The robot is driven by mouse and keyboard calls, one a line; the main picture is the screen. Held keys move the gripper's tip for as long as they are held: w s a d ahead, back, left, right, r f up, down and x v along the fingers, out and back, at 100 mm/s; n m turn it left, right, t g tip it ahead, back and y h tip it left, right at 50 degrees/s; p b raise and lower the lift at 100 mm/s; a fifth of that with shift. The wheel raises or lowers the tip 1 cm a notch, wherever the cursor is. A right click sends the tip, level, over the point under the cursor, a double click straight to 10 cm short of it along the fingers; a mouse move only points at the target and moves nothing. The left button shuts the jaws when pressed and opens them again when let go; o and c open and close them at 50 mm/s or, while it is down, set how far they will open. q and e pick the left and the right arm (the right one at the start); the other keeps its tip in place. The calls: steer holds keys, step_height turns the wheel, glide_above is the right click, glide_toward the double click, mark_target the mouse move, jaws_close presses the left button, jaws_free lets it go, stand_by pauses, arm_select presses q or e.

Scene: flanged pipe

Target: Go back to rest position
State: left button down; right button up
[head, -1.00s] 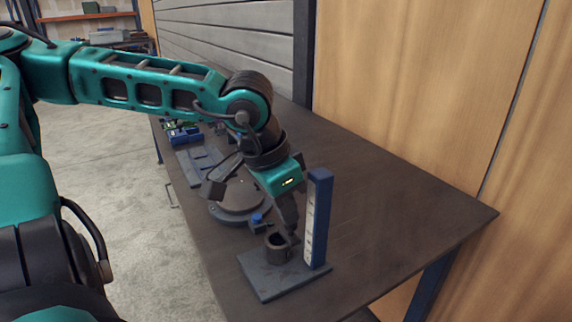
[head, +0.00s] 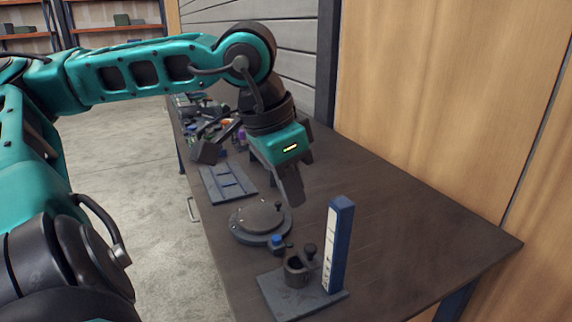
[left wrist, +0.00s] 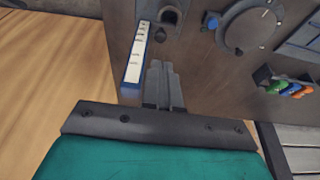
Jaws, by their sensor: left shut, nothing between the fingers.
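My left gripper (head: 294,198) is shut and empty. It hangs above the dark table, between the round flange plate and the blue post, clear of both. Its shut fingers also show in the left wrist view (left wrist: 162,88). The dark base plate (head: 282,303) carries a short pipe socket (head: 297,270) and the upright blue post (head: 338,245) with a white marked face. The round flange plate (head: 261,222) lies behind it on the table. A blue-topped piece (head: 277,243) stands between them. My right gripper is not in view.
The table (head: 420,240) is bare on its right side. A grey slotted tray (head: 228,182) and several small coloured parts lie farther back. A wooden wall (head: 440,90) stands behind the table. Shelves (head: 115,22) are at the far left.

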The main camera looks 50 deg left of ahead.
arm_select(q)
steer(key=shift+v, duration=1.45)
